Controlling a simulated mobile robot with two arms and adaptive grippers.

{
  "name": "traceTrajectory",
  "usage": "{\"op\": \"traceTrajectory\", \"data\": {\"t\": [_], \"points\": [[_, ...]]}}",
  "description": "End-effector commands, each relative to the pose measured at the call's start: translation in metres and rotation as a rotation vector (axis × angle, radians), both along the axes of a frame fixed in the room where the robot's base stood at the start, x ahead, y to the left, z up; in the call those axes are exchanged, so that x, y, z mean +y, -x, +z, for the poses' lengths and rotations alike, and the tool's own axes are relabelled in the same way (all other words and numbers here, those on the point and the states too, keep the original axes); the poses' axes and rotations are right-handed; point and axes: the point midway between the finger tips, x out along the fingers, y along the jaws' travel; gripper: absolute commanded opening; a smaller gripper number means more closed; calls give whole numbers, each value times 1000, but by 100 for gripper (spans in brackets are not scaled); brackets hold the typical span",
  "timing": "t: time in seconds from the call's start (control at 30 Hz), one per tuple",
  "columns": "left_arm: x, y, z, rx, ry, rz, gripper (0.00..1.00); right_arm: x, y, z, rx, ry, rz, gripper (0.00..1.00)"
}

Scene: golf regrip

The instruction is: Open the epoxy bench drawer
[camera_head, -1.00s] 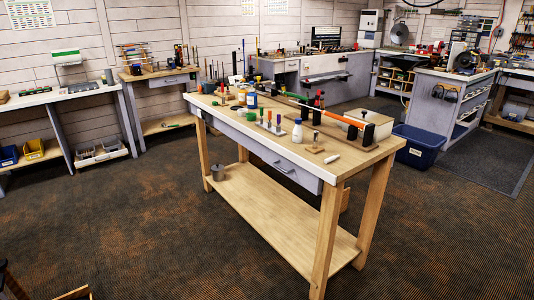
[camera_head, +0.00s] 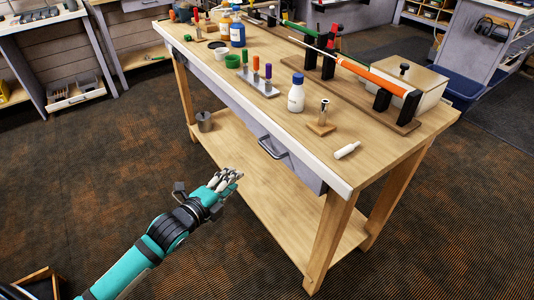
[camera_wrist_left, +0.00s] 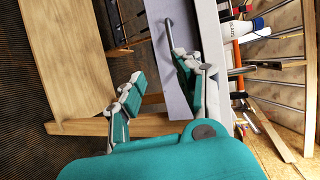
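The epoxy bench drawer has a grey front (camera_head: 300,168) under the near edge of the wooden bench top and looks closed. Its dark bar handle (camera_head: 271,148) sticks out from the front. My left gripper (camera_head: 230,176) is below and left of the handle in the head view, apart from it. In the left wrist view, the two fingers of the left gripper (camera_wrist_left: 156,72) are spread and empty. The drawer front (camera_wrist_left: 172,80) and the handle (camera_wrist_left: 170,33) lie beyond the fingertips there. My right gripper is in neither view.
The bench top (camera_head: 335,185) holds a white bottle (camera_head: 296,94), a marker rack (camera_head: 258,84), a small wooden stand (camera_head: 321,122) and an orange shaft in a holder. A lower shelf (camera_head: 255,200) lies beneath the drawer.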

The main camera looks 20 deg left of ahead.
Motion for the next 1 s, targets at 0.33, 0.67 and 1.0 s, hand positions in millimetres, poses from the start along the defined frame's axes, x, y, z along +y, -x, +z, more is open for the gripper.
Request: {"op": "traceTrajectory", "data": {"t": [0.33, 0.67, 1.0], "points": [[-15, -36, 10, -40, -28, -23, 34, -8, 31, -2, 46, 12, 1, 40], [-34, -106, -5, -38, -27, -23, 34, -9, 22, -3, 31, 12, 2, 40], [-48, -156, -17, -37, -29, -23, 34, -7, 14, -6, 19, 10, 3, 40]]}}
